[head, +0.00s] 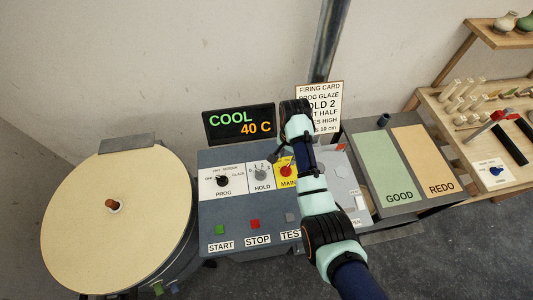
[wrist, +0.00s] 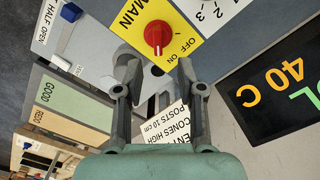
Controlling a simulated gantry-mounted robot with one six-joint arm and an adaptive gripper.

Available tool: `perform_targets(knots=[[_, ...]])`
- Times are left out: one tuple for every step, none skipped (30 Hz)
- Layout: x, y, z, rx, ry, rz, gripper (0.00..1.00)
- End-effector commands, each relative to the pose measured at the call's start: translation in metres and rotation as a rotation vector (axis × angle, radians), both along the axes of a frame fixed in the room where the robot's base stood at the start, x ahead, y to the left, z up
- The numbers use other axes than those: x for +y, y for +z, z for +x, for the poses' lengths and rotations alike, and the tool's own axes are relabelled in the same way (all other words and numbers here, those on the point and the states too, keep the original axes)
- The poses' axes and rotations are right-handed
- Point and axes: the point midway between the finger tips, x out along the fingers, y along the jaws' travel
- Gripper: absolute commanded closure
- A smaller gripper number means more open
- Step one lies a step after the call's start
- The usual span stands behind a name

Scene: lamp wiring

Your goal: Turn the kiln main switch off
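The main switch is a red knob (head: 287,170) on a yellow plate marked MAIN, on the grey control panel (head: 235,222). In the wrist view the red knob (wrist: 158,36) shows a pale pointer mark on its lower side, with OFF and ON lettered beside it. The mark looks nearer to ON than to OFF. My gripper (wrist: 158,78) is open and empty, its two fingers apart just short of the knob and not visibly touching it. In the head view my gripper (head: 279,156) is over the switch area, and my wrist hides part of it.
The display (head: 239,124) behind the panel reads COOL 40 C. The PROG knob (head: 222,180) and HOLD knob (head: 261,174) are left of the switch. START, STOP and TEST buttons line the front. A firing card (head: 331,98) stands behind; a GOOD/REDO tray (head: 398,195) is right.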

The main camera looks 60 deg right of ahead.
Motion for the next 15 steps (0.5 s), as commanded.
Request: perform_targets(knots=[[0.001,-0.001,0.000,0.001,0.001,0.001,0.61],[0.001,-0.003,0.000,0.001,0.001,0.001,0.61],[0.001,-0.006,0.000,0.001,0.002,0.001,0.61],[0.001,-0.010,0.000,0.002,0.003,0.001,0.61],[0.001,-0.015,0.000,0.002,0.003,0.002,0.61],[0.001,-0.022,0.000,0.002,0.003,0.002,0.61],[0.002,-0.029,0.000,0.002,0.004,0.002,0.61],[0.002,-0.035,0.000,0.002,0.004,0.002,0.61],[0.002,-0.043,0.000,0.002,0.004,0.002,0.61],[0.001,-0.048,0.000,0.001,0.004,0.001,0.61],[0.002,-0.054,0.000,0.002,0.005,0.002,0.61],[0.001,-0.060,0.001,0.001,0.005,0.000,0.61],[0.001,-0.065,0.001,0.001,0.005,0.001,0.61],[0.001,-0.068,0.001,0.000,0.005,0.000,0.61],[0.001,-0.072,0.001,0.000,0.005,0.000,0.61]])
